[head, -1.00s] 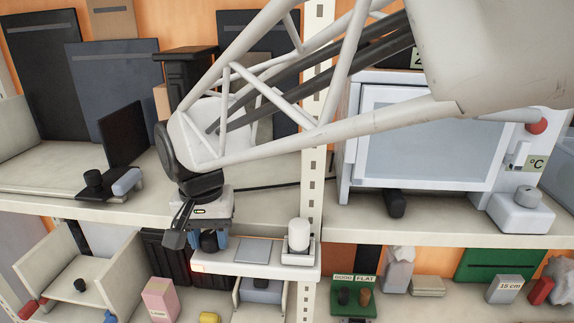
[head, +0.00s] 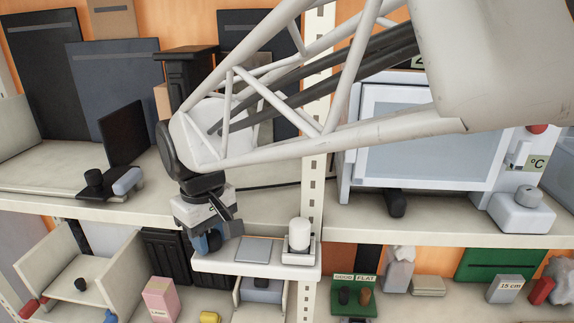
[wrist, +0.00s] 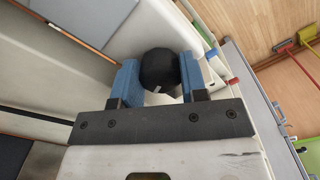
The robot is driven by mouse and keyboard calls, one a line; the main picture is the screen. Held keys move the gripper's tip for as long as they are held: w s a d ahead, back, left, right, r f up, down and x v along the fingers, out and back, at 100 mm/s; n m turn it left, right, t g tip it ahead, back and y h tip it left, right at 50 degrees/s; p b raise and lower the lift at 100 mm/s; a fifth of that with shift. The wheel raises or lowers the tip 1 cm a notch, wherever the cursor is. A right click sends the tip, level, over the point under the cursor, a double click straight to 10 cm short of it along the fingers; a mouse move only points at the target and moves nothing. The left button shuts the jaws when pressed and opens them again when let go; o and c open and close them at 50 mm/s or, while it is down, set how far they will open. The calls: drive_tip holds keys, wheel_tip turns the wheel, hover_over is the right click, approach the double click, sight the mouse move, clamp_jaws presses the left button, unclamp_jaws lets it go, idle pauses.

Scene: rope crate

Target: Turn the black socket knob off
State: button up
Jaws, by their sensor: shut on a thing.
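The black socket knob (wrist: 158,66) is round and dark, with a small pale mark on its near edge. It sits at the left end of a white socket strip (head: 232,267), below the shelf edge. My gripper (wrist: 160,78) has its two blue fingers on either side of the knob and is shut on it. In the head view my gripper (head: 207,242) points down over the strip's left end, and the knob is mostly hidden by the fingers. No orange glow shows at the strip's left end now.
A white cylinder (head: 299,234) stands on the strip's right end, beside a grey flat plate (head: 253,250). A white perforated post (head: 312,190) rises close on the right. A pink box (head: 160,299) and a yellow item (head: 210,317) lie below.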

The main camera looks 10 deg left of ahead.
drive_tip(key=shift+n, duration=0.8)
drive_tip(key=o, duration=0.9)
drive_tip(key=shift+m, duration=0.3)
